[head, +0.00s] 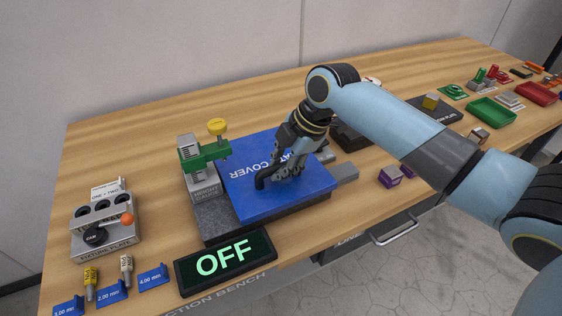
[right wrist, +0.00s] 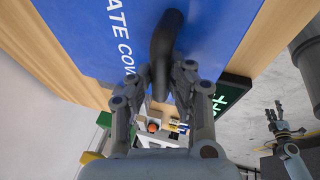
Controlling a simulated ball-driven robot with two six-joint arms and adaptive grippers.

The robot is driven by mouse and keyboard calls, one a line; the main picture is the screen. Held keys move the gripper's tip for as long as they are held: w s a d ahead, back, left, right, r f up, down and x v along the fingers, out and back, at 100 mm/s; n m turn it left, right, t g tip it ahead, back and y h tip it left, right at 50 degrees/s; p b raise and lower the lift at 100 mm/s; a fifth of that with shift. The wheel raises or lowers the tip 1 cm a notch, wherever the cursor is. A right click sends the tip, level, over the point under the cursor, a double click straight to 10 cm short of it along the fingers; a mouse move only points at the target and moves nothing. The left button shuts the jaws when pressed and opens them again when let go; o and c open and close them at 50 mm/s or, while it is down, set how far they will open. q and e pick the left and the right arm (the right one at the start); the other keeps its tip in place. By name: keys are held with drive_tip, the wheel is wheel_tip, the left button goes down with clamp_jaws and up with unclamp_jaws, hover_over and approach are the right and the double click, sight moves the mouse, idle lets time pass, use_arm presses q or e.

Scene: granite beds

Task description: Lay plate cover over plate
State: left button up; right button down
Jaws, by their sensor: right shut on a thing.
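The blue plate cover (head: 250,195), with white lettering, lies flat above the dark granite plate (head: 212,218) in the head view. The plate's left part and front side show; the rest is hidden under the cover. I cannot tell whether the cover touches the plate. My right gripper (head: 278,178) is shut on the cover's black handle. The right wrist view shows the handle (right wrist: 166,45) between the fingers (right wrist: 160,80), with the blue cover (right wrist: 95,40) beyond. My left gripper (right wrist: 277,115) seems to show small at the right of that view, its jaw state unclear.
A height gauge (head: 205,185) with a green arm and yellow knob stands at the plate's left end. A black OFF display (head: 225,262) is in front. A grey station plate (head: 105,240) stands left. The back left bench is clear.

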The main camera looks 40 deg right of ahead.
drive_tip(key=shift+w, duration=0.15)
drive_tip(key=shift+f+b, duration=0.45)
drive_tip(key=shift+f, duration=0.5)
idle(0.8)
drive_tip(key=c, duration=1.2)
unclamp_jaws()
drive_tip(key=v, duration=1.2)
drive_tip(key=shift+f, duration=0.1)
